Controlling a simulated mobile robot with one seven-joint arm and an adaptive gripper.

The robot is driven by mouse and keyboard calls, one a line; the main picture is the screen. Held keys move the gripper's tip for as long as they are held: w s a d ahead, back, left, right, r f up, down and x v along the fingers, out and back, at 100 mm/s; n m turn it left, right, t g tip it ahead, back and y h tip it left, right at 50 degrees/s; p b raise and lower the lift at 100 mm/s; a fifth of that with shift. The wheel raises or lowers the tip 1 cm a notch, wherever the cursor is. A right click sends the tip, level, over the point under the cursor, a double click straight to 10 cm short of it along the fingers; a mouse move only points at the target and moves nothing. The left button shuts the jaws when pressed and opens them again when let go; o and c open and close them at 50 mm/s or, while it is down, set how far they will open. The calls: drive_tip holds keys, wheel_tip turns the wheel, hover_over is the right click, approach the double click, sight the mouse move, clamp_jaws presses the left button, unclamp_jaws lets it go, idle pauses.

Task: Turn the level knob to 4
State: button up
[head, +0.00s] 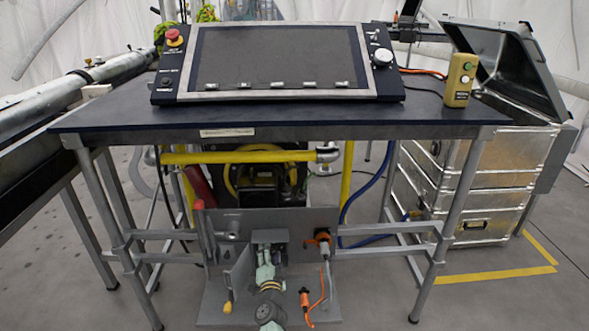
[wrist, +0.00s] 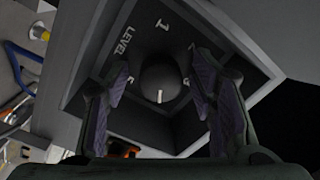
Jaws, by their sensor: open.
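The level knob (wrist: 160,82) is dark and round and sits on a dark panel face (wrist: 137,36) in the wrist view. A short white mark on it points toward the bottom of the picture. The word LEVEL and a 1 show on the face above it, with other digits to the sides too small to read surely. My gripper (wrist: 163,88) is open, with one purple-padded finger on each side of the knob. I cannot tell whether the fingers touch it.
A table (head: 420,118) carries a console (head: 280,57) with a red button and a white knob, and a yellow control box (head: 460,80). Below it stands a grey fixture (head: 240,305) with orange-handled parts. Silver cases (head: 470,190) stand at the right.

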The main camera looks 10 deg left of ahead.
drive_tip(key=n+p, duration=0.1)
drive_tip(key=n, duration=0.6)
drive_tip(key=shift+n, duration=0.3)
drive_tip(key=p+v, duration=0.4)
drive_tip(key=v, duration=0.7)
drive_tip(key=w+r+n+y, duration=0.1)
drive_tip(key=w+r+n, duration=0.1)
drive_tip(key=r, duration=0.6)
drive_tip(key=w+r+n+y, duration=0.1)
drive_tip(key=w+r+y, duration=0.15)
drive_tip(key=r, duration=0.65)
drive_tip(key=d+r+h, duration=0.1)
drive_tip(key=d+r, duration=0.2)
drive_tip(key=r, duration=0.7)
drive_tip(key=s+d+r+n+h, duration=0.1)
drive_tip(key=d+r, duration=0.2)
drive_tip(key=r, duration=0.7)
drive_tip(key=shift+d+r+t, duration=0.15)
drive_tip(key=shift+d+t, duration=0.1)
drive_tip(key=shift+t, duration=0.05)
drive_tip(key=shift+s, duration=0.15)
